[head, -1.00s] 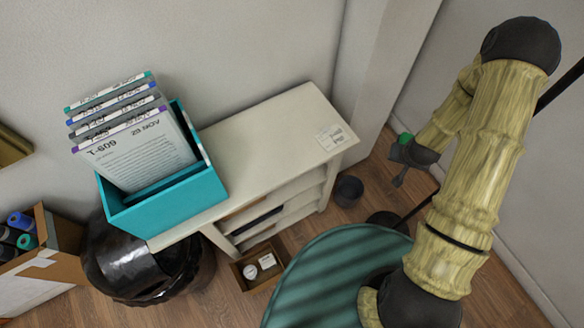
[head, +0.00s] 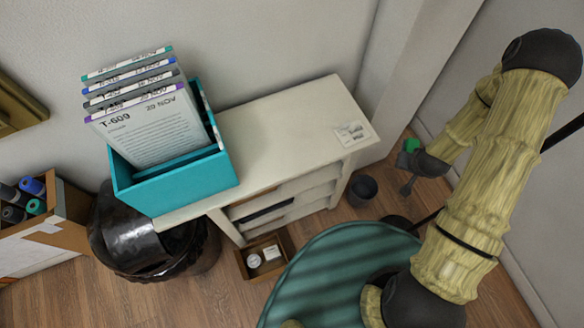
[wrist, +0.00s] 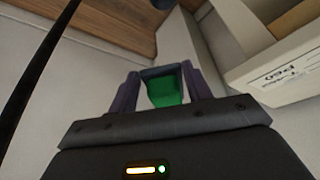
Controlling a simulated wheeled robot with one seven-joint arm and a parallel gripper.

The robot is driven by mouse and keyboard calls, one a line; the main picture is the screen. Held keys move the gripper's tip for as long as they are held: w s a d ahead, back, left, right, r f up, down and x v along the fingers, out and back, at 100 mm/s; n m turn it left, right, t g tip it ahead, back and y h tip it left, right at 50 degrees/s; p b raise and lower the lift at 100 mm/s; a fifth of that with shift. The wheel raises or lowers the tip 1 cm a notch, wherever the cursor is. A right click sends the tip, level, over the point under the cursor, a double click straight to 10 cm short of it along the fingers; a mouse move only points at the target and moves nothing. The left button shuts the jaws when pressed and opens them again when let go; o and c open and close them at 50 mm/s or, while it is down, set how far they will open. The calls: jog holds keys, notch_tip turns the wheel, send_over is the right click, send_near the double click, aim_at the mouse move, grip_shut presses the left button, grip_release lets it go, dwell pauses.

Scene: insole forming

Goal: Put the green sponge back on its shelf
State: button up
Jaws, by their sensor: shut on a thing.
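The green sponge (wrist: 164,89) shows between the two fingers of my gripper (wrist: 166,85) in the wrist view. My gripper is shut on it. In the head view the sponge (head: 411,145) is a small green patch at the tip of my gripper (head: 409,158), to the right of the white shelf unit (head: 290,115). The gripper is apart from the unit. The unit has open shelves (head: 285,200) below its top, seen at a steep angle. A small paper label (head: 352,133) with writing lies on its right end, but I cannot read it.
A teal box (head: 180,185) of upright document sleeves stands on the unit's left end. A dark cup (head: 362,189) and a wooden tray (head: 243,270) are on the floor. A round green striped top (head: 335,265) stands in front. A cardboard box (head: 75,235) and black pot (head: 140,245) are left.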

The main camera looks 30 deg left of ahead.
jog(key=s+a+f+n+g+y+b, duration=0.1)
jog(key=s+a+f+n+b, duration=0.3)
jog(key=s+f+b, duration=0.3)
jog(key=s+a+f+n+y+b, duration=0.1)
jog(key=s+a+f+n+b, duration=0.3)
jog(key=s+f+b, duration=0.4)
notch_tip(320, 180, down, 7)
jog(key=shift+s+a+f+n+g+y, duration=0.2)
jog(key=shift+s+a+n+g+y, duration=0.1)
jog(key=shift+s+a+g+y, duration=0.25)
jog(key=shift+w+a+t, duration=0.1)
jog(key=shift+w+t, duration=0.05)
jog(key=shift+t, duration=0.1)
jog(key=w+a+b, duration=0.7)
jog(key=w+a, duration=0.2)
jog(key=a, duration=0.1)
jog(key=shift+a, duration=0.3)
